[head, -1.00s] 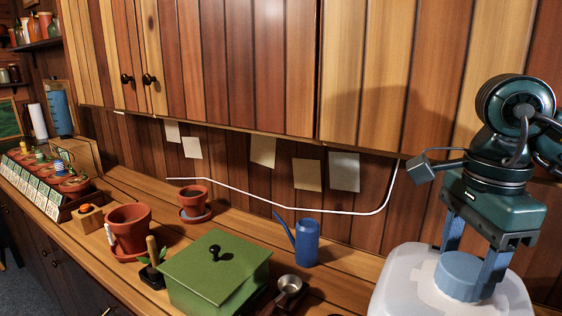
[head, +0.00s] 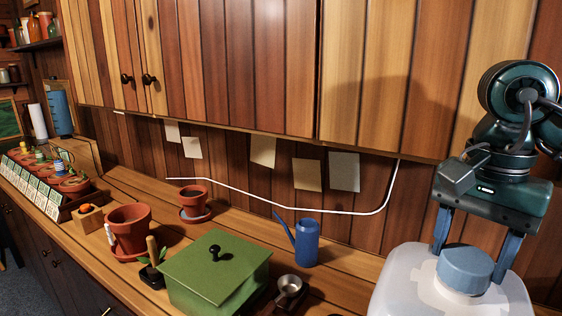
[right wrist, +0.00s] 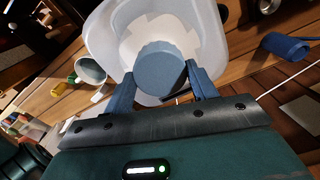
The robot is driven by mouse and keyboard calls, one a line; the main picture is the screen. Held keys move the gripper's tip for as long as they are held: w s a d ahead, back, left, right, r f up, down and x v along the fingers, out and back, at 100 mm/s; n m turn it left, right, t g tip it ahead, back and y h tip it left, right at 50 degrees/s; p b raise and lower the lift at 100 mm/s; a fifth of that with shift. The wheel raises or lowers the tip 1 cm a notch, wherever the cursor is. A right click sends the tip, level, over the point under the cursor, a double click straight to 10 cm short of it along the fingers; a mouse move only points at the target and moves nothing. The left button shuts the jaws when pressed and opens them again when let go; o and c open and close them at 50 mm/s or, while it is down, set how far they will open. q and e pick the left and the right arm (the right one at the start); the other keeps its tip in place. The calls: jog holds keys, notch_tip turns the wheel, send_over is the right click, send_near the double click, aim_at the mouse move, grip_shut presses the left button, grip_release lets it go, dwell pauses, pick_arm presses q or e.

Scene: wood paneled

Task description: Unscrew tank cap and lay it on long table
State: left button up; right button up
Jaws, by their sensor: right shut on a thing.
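The tank (head: 405,285) is a translucent white container at the lower right of the head view, standing on the long table (head: 345,275). The blue ridged round cap (head: 464,270) is at its top. My right gripper (head: 470,262) points down with a finger on each side of the cap and is shut on it. The right wrist view shows the cap (right wrist: 160,64) between the two blue fingers, with the tank (right wrist: 108,45) behind it. I cannot tell whether the cap is loose from the neck. My left gripper is not in view.
A blue watering can (head: 306,243), a green lidded box (head: 215,272) and a small metal scoop (head: 289,287) stand left of the tank. Terracotta pots (head: 130,230) stand farther left. Some bare tabletop lies between the watering can and the tank.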

aim_at(468, 257)
jog(key=shift+r, duration=1)
jog(key=shift+r, duration=0.1)
jog(key=shift+r, duration=2)
